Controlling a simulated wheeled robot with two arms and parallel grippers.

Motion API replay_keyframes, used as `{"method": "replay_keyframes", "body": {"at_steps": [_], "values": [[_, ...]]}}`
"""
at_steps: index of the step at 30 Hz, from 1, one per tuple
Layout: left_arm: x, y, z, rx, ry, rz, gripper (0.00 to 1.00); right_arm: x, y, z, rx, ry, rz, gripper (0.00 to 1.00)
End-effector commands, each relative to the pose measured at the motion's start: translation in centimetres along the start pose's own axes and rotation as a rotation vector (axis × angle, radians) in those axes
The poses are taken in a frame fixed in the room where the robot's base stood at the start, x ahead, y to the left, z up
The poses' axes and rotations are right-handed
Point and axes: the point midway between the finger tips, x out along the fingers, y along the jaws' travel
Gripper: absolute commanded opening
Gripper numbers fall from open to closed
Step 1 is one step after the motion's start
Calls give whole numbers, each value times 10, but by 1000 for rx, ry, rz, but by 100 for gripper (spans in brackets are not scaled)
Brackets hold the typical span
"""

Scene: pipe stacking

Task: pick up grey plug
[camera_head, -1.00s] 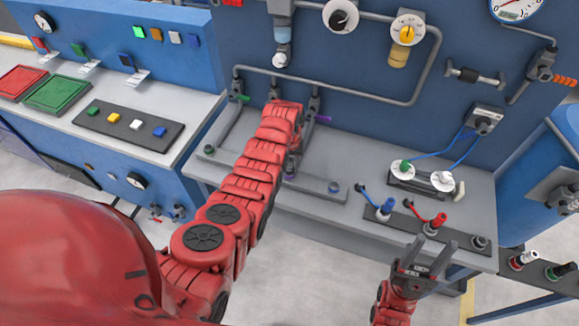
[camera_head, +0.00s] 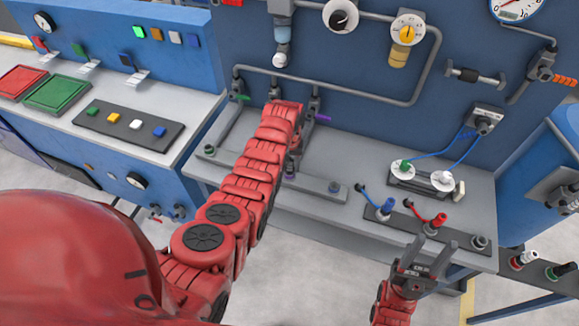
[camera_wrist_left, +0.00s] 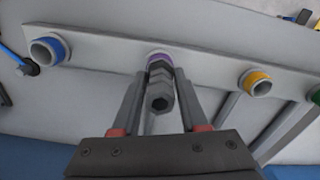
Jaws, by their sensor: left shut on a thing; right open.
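A grey plug (camera_wrist_left: 160,97) with stepped hexagonal sections is in the left wrist view, between the fingers of my left gripper (camera_wrist_left: 158,84). The gripper is shut on it. The plug is lined up with a purple-ringed socket (camera_wrist_left: 159,58) on a light grey bar (camera_wrist_left: 205,69); I cannot tell how deep it sits. My right gripper (camera_head: 436,243) is open and empty, at the front edge of the right side of the bench.
A blue-ringed socket (camera_wrist_left: 47,50) and a yellow-ringed socket (camera_wrist_left: 257,83) flank the plug. Near my right gripper, a dark strip holds a blue plug (camera_head: 388,206), a red plug (camera_head: 438,220) and a grey fitting (camera_head: 478,242). Pipes run along the blue back panel (camera_head: 285,150).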

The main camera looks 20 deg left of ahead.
Motion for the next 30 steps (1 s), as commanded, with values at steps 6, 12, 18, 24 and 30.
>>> {"method": "replay_keyframes", "body": {"at_steps": [6,12,18,24,30], "values": [[0,0,0,0,0,0,0,0,0,0,0,0,0,50],[0,0,0,0,0,0,0,0,0,0,0,0,0,50],[0,0,0,0,0,0,0,0,0,0,0,0,0,50],[-5,0,-2,0,6,1,0,-5,0,1,0,0,0,50],[-16,0,-2,0,7,1,0,-14,-1,2,0,0,0,50]]}}
